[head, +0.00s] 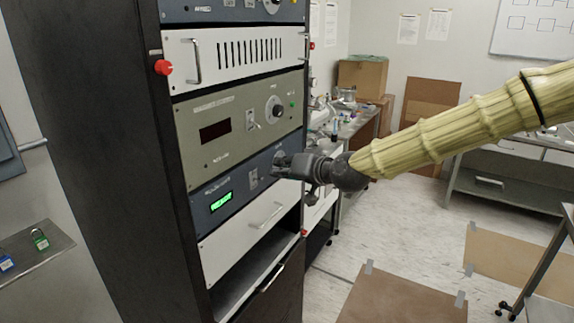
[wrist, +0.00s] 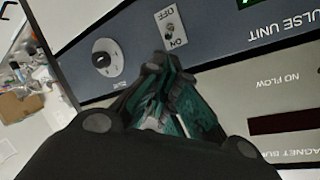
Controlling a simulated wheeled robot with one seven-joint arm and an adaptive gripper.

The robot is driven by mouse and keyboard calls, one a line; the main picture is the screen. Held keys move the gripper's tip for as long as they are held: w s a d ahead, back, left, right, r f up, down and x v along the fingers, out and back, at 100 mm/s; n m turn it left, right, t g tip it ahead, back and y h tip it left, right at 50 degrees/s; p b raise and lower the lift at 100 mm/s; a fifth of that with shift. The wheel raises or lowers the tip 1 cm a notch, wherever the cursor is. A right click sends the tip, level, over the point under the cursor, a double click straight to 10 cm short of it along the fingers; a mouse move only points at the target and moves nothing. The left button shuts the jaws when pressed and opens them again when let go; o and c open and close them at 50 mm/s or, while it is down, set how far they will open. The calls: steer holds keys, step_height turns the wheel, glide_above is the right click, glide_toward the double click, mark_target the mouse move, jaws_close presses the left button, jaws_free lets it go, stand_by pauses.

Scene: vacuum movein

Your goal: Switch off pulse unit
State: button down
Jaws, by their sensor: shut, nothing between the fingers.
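The pulse unit (head: 205,192) is a dark blue rack panel with a lit green display (head: 221,202). The wrist view shows it upside down, with its printed name (wrist: 262,26). Its toggle switch (wrist: 171,29) sits on a light plate marked ON and OFF; which way the lever leans is not clear.
Directly above is an olive-grey unit (head: 230,160) with a dark display and knob. A red button (head: 162,67) juts from the rack's left edge. A white drawer front (head: 225,245) is below. Floor to the right has taped cardboard (head: 400,298).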

steer(key=shift+p+x, duration=0.95)
steer(key=shift+x, duration=1.6)
steer(key=shift+f+b, duration=0.25)
steer(key=shift+b, duration=0.6)
steer(key=shift+s+t+y+b, duration=0.1)
steer(key=shift+t+y+b, duration=0.2)
steer(key=shift+b, duration=0.3)
steer(key=shift+s+d+f+m+t+y+b, duration=0.25)
steer(key=shift+t+y+b, duration=0.3)
steer(key=shift+b, duration=2.25)
steer(key=shift+d+f+m+t+y+b, duration=0.2)
steer(key=shift+f+t+y+b, duration=0.3)
steer(key=shift+b, duration=2.3)
steer(key=shift+s+d+f+m+t+y+b, duration=0.25)
steer(key=shift+t+y+b, duration=0.4)
steer(key=shift+b, duration=2)
steer(key=shift+w+f+m+t+y+b, duration=0.15)
steer(key=shift+f+t+y+b, duration=0.5)
steer(key=shift+b, duration=2)
steer(key=f+b+v, duration=0.1)
steer(key=b+v, duration=0.3)
steer(key=v, duration=0.5)
steer(key=shift+s+f, duration=0.25)
